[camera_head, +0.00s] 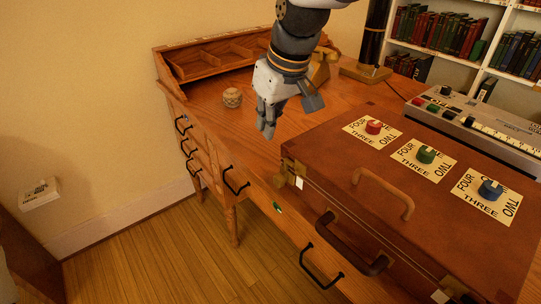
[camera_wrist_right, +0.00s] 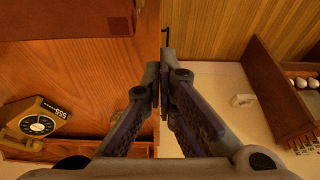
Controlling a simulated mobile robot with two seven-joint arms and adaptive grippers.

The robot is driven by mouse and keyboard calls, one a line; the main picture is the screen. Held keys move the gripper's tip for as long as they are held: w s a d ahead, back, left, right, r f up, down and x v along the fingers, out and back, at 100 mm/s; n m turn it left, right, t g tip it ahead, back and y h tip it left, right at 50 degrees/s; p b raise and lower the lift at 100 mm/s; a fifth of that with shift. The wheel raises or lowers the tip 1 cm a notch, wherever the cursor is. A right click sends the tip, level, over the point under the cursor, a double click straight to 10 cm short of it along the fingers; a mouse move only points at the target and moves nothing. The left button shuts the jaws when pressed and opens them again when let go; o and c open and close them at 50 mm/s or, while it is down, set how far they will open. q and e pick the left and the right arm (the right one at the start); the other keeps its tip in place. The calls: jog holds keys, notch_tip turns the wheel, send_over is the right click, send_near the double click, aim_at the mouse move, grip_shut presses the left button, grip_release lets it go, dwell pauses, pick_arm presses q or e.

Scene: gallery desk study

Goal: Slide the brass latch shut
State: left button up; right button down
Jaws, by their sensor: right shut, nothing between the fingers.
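A brown case (camera_head: 345,150) lies on the wooden desk with its front toward the desk's front edge. A small brassy fitting (camera_head: 289,170) sits at the case's front left corner beside a white tab; it looks like a latch, but its position is too small to tell. A similar dark fitting (camera_head: 455,287) with a white tab is at the front right, near the bottom edge. My right gripper (camera_head: 267,131) is shut and empty above the desk, behind and left of the case. Its closed fingers also show in the wrist view (camera_wrist_right: 165,62). My left gripper is not in view.
Red (camera_head: 373,127), green (camera_head: 426,155) and blue (camera_head: 490,189) knobs stand on labelled cards on the case. A dark handle (camera_head: 345,243) projects in front. A carved ball (camera_head: 232,98) and a telephone (camera_head: 322,65) stand farther back.

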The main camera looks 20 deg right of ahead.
aim_at(283, 174)
jog(key=b+x, duration=0.1)
jog(key=x, duration=0.9)
jog(key=shift+a+f+b, duration=0.1)
jog(key=shift+f+b, duration=0.2)
jog(key=shift+f, duration=0.1)
jog(key=s, duration=0.1)
jog(key=s+d+r+p, duration=0.1)
jog(key=s, duration=0.1)
jog(key=shift+s+d+r, duration=0.15)
jog(key=shift+s, duration=0.2)
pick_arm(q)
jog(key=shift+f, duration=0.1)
pick_arm(e)
jog(key=shift+f, duration=0.25)
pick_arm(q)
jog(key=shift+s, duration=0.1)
